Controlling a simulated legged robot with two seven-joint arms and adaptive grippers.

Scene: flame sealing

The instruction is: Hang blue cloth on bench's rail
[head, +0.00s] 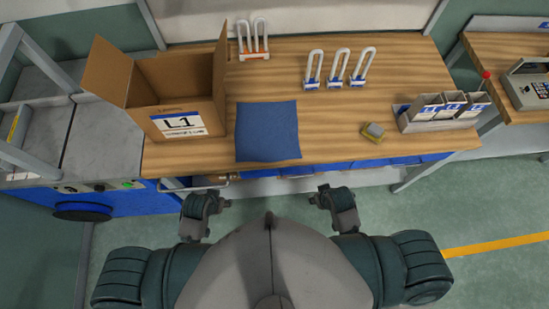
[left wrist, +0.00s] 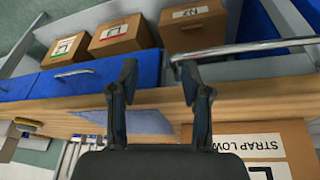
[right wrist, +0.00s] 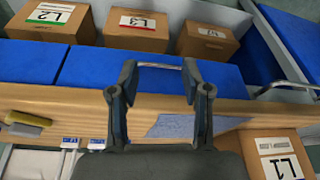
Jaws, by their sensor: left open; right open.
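The blue cloth (head: 268,131) lies flat on the wooden bench top (head: 330,130), near its front edge and right of the cardboard box. Parts of it show in the left wrist view (left wrist: 148,122) and the right wrist view (right wrist: 175,126). A metal rail (head: 190,187) runs along the bench front at the left, below the top; it also shows in the left wrist view (left wrist: 255,47). My left gripper (left wrist: 158,75) is open and empty in front of the bench. My right gripper (right wrist: 160,78) is open and empty, also in front of it. Neither touches the cloth.
An open cardboard box marked L1 (head: 182,122) stands left of the cloth. Several U-shaped locks (head: 337,68) stand behind. A yellow-grey block (head: 373,131) and a label holder (head: 440,112) are at the right. Blue drawers and smaller boxes (right wrist: 138,27) are under the bench.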

